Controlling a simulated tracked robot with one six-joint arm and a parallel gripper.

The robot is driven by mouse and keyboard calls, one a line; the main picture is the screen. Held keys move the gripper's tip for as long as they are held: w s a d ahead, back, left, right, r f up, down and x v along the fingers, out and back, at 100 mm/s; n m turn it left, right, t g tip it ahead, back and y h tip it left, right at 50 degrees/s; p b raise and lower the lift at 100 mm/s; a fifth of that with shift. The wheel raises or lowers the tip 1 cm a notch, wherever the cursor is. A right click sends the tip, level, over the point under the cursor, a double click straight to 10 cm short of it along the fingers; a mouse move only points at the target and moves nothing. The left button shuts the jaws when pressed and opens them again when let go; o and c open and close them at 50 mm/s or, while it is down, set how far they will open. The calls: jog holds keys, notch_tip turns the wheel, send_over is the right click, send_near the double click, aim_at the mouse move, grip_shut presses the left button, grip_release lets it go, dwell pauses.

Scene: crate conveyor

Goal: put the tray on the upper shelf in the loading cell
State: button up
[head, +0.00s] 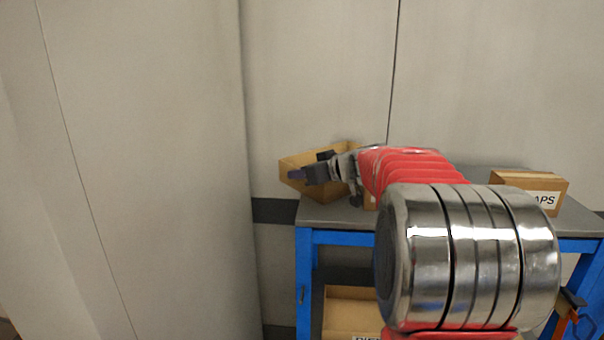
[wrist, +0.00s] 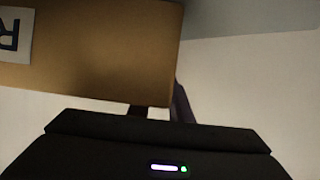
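An open brown cardboard tray (head: 296,162) shows behind my gripper, above the left end of the bench, with part of it past the bench's left edge. My gripper (head: 308,173) is at the tray, and its fingers straddle one of its walls. In the wrist view the tray's brown side (wrist: 100,50) fills the upper left, with part of a label at the far left. One finger is mostly hidden by the tray, and a purple one (wrist: 181,102) stands just past its edge. The fingers look shut on the wall. I cannot tell whether the tray touches the bench top.
A blue-framed bench (head: 460,177) with a grey top stands against the wall. A labelled cardboard box (head: 510,182) sits at its right. Another open cardboard tray (head: 350,293) is on the lower level. A pale wall or panel (head: 140,150) stands close on the left. My arm hides the bench's middle.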

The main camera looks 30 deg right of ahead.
jog(key=shift+o, duration=0.3)
jog(key=shift+r, duration=0.15)
notch_tip(320, 180, up, 4)
jog(key=r, duration=0.1)
send_over(325, 193)
jog(key=s, duration=0.2)
jog(key=shift+w+d+f, duration=0.1)
jog(key=shift+w+f, duration=0.15)
dwell(0.4)
